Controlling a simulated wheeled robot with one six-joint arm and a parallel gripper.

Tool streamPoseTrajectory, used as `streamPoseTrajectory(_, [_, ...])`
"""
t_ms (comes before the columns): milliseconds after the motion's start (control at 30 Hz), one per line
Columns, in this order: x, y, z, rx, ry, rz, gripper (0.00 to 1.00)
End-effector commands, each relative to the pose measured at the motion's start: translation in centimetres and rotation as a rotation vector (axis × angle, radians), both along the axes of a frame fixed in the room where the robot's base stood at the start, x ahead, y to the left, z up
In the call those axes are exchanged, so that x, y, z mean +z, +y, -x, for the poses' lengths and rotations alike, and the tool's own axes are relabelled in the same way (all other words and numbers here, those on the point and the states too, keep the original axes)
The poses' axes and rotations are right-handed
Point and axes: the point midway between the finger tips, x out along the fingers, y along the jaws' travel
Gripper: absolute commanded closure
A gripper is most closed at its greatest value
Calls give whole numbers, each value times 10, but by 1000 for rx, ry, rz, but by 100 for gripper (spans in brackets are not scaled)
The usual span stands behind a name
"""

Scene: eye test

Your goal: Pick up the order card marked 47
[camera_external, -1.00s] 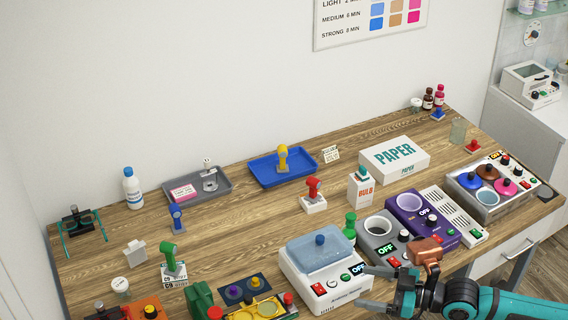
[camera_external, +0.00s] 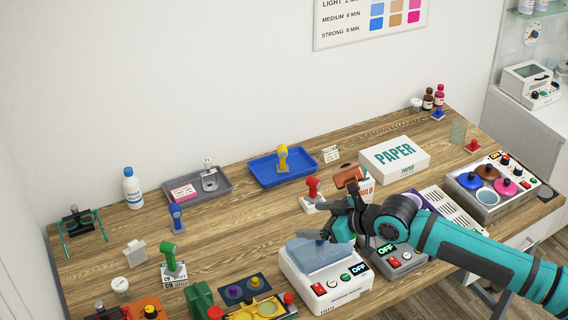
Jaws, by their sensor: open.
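No card with a readable 47 shows. A small cream card with tiny dark lettering (camera_external: 331,154) stands just right of the blue tray; its print is too small to read. A pink-and-white card (camera_external: 183,191) lies in the grey tray at the left. A white label with dark characters (camera_external: 174,282) sits at the foot of the green-handled stand; I cannot read it as 47. My gripper (camera_external: 325,222) is open, above the back of the white machine with the pale blue lid, apart from all these cards. Nothing shows between its fingers.
The blue tray (camera_external: 262,176) with a yellow-handled object stands behind my gripper. A red-handled stand (camera_external: 313,189) is close behind it. The PAPER box (camera_external: 394,161) is at the back right. My arm covers part of the purple machine. Bare wood (camera_external: 235,230) lies left of the gripper.

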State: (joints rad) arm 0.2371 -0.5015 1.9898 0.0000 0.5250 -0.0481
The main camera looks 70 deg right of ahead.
Motion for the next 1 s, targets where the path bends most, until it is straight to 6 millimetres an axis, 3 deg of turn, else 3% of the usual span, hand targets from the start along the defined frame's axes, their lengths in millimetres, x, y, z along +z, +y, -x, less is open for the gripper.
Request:
streamPoseTrajectory(200, [5,-56,-49,-73,128,-23,20])
streamPoseTrajectory(500, [1,-144,-101,-164,298,-71,20])
streamPoseTrajectory(800, [-18,-242,-139,-249,463,-136,20])
streamPoseTrajectory(1000, [-38,-312,-154,-302,569,-194,20])
